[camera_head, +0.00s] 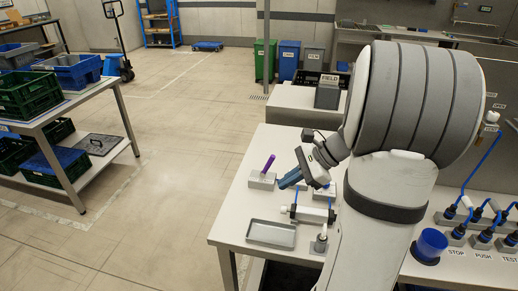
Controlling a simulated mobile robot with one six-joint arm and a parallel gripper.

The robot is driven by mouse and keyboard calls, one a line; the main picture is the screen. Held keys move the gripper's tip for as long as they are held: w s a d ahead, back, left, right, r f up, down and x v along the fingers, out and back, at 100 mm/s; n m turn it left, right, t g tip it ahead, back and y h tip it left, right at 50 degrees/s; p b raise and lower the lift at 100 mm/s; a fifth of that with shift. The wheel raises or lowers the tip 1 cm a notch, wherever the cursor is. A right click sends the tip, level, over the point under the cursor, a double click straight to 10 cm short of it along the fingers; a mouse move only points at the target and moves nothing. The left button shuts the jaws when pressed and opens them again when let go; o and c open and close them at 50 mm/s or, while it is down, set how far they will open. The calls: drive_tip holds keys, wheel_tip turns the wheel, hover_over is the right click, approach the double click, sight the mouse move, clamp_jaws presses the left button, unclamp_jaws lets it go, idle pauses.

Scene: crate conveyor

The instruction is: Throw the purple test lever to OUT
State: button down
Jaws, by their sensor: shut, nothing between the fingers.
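The purple test lever (268,163) stands on a small grey base (262,180) near the left edge of the white workbench. Its handle tilts up and to the right. My gripper (283,184) is just right of the lever base, with its blue-grey fingers pointing left and down. The fingers are shut and hold nothing. They look close to the lever, but I cannot tell whether they touch it. Any OUT marking is too small to read. My arm covers much of the bench to the right.
A grey tray (271,234) lies at the bench front. A white cylinder fixture (312,214) with blue hoses sits behind it. A blue cup (430,244) and several blue-topped connectors stand at the right. Crates (30,92) fill a rack at the left; the floor between is clear.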

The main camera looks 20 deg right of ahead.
sight(268, 166)
drive_tip(key=d+m+t, duration=0.1)
drive_tip(key=d+m, duration=0.1)
drive_tip(key=d, duration=0.2)
drive_tip(key=w+d+f+m+t, duration=0.1)
drive_tip(key=d+m+t, duration=0.1)
drive_tip(key=d, duration=0.3)
drive_tip(key=w+d+f+m+t+y, duration=0.1)
drive_tip(key=d+m+t, duration=0.1)
drive_tip(key=d+m, duration=0.1)
drive_tip(key=shift+w+d+f+m+b, duration=0.1)
drive_tip(key=shift+w+d+m+b, duration=0.1)
drive_tip(key=shift+d, duration=0.15)
drive_tip(key=shift+w+d+f+m+b, duration=0.1)
drive_tip(key=shift+d+m+b, duration=0.1)
drive_tip(key=shift+d, duration=0.1)
drive_tip(key=shift+w+t, duration=0.1)
drive_tip(key=shift+t, duration=0.2)
drive_tip(key=x, duration=0.9)
drive_tip(key=shift+w+a, duration=0.1)
drive_tip(key=shift+a, duration=0.2)
drive_tip(key=shift+w+a+r+p, duration=0.25)
drive_tip(key=shift+w+a+r, duration=0.1)
drive_tip(key=shift+w+a, duration=0.3)
drive_tip(key=shift+w+a+r+p, duration=0.25)
drive_tip(key=shift+w+a+r, duration=0.1)
drive_tip(key=shift+w+a, duration=0.3)
